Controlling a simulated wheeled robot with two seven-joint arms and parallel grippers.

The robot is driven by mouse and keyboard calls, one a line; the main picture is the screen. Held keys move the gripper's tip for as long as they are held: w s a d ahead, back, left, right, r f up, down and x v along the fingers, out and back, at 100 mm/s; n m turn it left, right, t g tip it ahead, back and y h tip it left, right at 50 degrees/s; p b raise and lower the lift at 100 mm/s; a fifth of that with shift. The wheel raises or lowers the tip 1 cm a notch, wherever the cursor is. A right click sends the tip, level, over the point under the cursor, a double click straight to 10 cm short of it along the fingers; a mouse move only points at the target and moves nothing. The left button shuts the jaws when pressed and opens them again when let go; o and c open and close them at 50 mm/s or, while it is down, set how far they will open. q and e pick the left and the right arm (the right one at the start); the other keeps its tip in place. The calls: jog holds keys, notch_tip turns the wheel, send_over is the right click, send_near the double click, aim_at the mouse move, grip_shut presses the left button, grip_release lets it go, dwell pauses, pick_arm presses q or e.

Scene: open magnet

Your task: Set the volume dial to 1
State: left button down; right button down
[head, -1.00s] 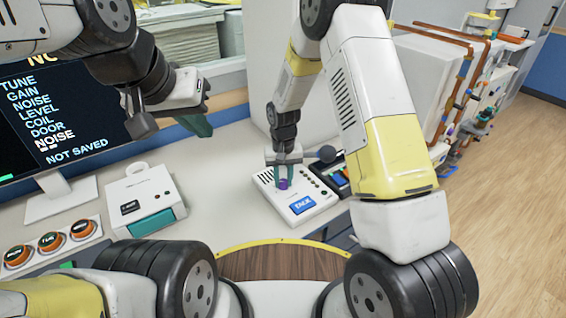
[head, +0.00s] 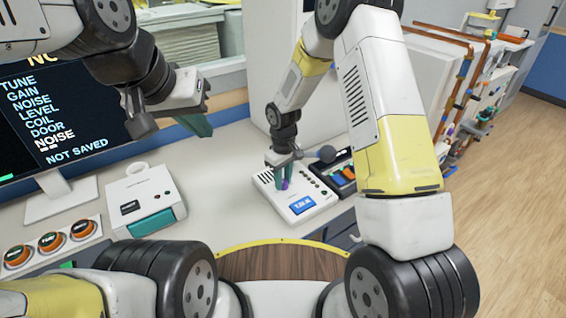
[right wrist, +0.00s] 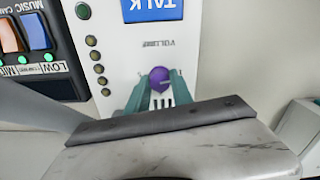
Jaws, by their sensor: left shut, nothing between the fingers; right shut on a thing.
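The volume dial (right wrist: 160,80) is a purple round knob on a white intercom panel (right wrist: 115,30), beside the printed word VOLUME and over a speaker grille. In the head view the dial (head: 285,184) is partly hidden by the fingers. My right gripper (right wrist: 160,88) has its green fingers closed on both sides of the dial. My left gripper (head: 200,122) is shut and empty, in the air above the counter.
A dark box with coloured switches (head: 341,172) stands just right of the panel. A white box with a green front (head: 145,203), orange buttons (head: 50,243) and a monitor (head: 60,120) are at left. The counter (head: 222,165) between the boxes is clear.

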dwell(0.4)
jog(key=c, duration=1.1)
grip_release()
jog(key=shift+r, duration=0.15)
notch_tip(320, 180, up, 8)
jog(key=shift+f, duration=0.2)
